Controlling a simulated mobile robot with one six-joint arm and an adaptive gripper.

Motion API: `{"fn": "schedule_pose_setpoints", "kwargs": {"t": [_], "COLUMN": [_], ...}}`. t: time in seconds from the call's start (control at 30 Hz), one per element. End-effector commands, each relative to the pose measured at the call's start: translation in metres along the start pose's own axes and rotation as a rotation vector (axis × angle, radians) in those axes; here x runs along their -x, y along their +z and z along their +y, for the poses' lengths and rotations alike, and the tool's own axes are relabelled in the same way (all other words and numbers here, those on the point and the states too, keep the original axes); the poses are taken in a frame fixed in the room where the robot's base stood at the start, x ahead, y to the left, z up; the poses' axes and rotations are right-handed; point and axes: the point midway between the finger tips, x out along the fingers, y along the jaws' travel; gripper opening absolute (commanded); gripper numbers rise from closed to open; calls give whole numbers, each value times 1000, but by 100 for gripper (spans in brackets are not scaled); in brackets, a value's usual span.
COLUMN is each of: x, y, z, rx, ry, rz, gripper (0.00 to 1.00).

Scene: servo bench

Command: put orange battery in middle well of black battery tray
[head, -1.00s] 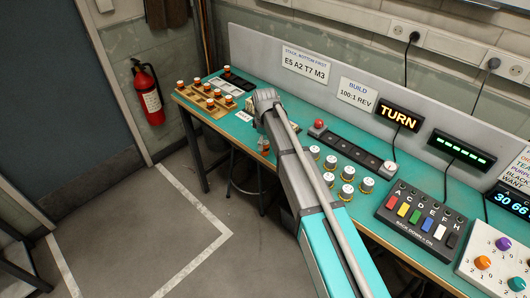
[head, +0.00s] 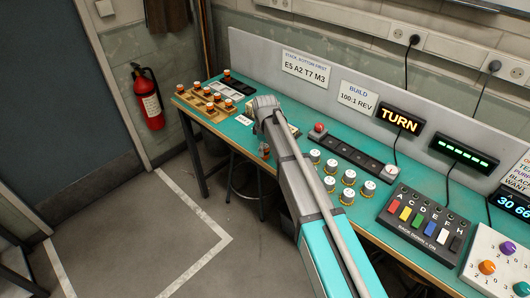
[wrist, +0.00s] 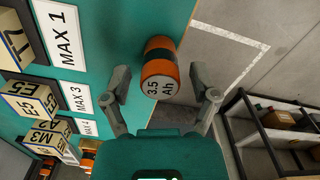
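The orange battery (wrist: 159,72) has a black band and a pale end marked 3.5 Ah. It is at the bench's front edge in the wrist view, between the two fingers of my gripper (wrist: 160,90), with a gap on each side. My gripper is open. In the head view a small orange and grey shape (head: 264,151) shows beside my gripper, mostly unclear. The black battery tray (head: 232,88) appears to be the dark tray with pale wells at the far left of the bench. Its wells are too small to read clearly.
A wooden rack (head: 208,103) with several orange-topped pieces stands at the bench's left end. Lettered blocks (wrist: 28,100) and MAX cards (wrist: 75,100) lie left in the wrist view. Several white-topped cylinders (head: 331,166) stand right of my arm. A dark shelf (wrist: 280,130) is off the bench.

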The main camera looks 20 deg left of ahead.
Motion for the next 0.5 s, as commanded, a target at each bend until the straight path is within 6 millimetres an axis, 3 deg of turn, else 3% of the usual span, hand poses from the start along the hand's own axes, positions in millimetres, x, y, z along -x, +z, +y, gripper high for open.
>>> {"fn": "schedule_pose_setpoints", "kwargs": {"t": [0.07, 0.33, 0.5], "x": [0, 0, 0], "y": [0, 0, 0], "z": [0, 0, 0], "rx": [0, 0, 0], "ry": [0, 0, 0], "rz": [0, 0, 0], "gripper": [51, 1, 0]}}
